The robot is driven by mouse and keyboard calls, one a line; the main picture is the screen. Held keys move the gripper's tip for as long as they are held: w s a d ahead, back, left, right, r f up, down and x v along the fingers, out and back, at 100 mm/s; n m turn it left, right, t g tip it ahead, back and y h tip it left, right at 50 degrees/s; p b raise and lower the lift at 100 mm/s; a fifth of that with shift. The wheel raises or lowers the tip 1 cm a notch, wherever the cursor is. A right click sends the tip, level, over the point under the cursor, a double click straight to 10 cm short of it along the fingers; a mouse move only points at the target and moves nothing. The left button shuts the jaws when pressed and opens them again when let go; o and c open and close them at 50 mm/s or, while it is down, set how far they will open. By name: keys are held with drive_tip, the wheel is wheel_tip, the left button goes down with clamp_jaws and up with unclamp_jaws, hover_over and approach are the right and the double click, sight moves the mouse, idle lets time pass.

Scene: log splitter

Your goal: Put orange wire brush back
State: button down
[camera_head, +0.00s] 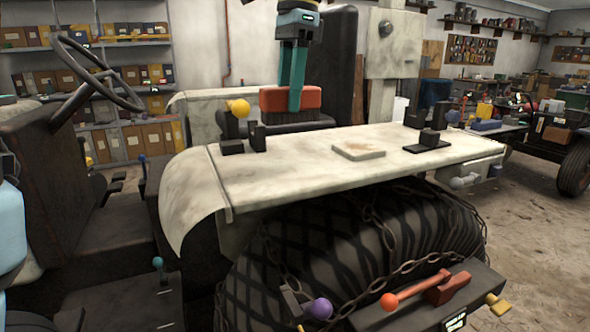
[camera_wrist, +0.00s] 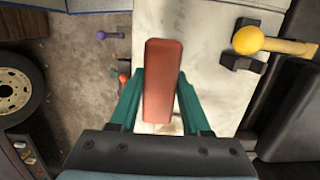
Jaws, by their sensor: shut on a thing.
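The orange wire brush (camera_head: 273,99) is an orange-red block in the teal fingers of my gripper (camera_head: 295,100). It is held over the far side of the pale fender top (camera_head: 310,155) in the head view. In the wrist view the orange brush (camera_wrist: 160,65) stands lengthwise between both fingers of my gripper (camera_wrist: 160,85), which are shut on its sides. Its underside and bristles are hidden in the wrist view. In the head view I cannot clearly see whether it touches anything below.
Black blocks (camera_head: 231,147) stand at the fender's left end, by a yellow-knobbed lever (camera_head: 238,107). A flat pale pad (camera_head: 358,151) and a black holder (camera_head: 428,141) lie further right. A chained tire (camera_head: 350,250) is below. The fender's middle front is bare.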

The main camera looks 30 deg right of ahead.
wheel_tip(320, 180, down, 10)
drive_tip(key=shift+r+p, duration=0.2)
drive_tip(key=shift+p, duration=0.8)
drive_tip(key=shift+f, duration=0.1)
drive_tip(key=shift+f, duration=0.1)
drive_tip(key=shift+c, duration=1.8)
unclamp_jaws()
drive_tip(key=shift+f+b, duration=0.15)
drive_tip(key=shift+b, duration=0.3)
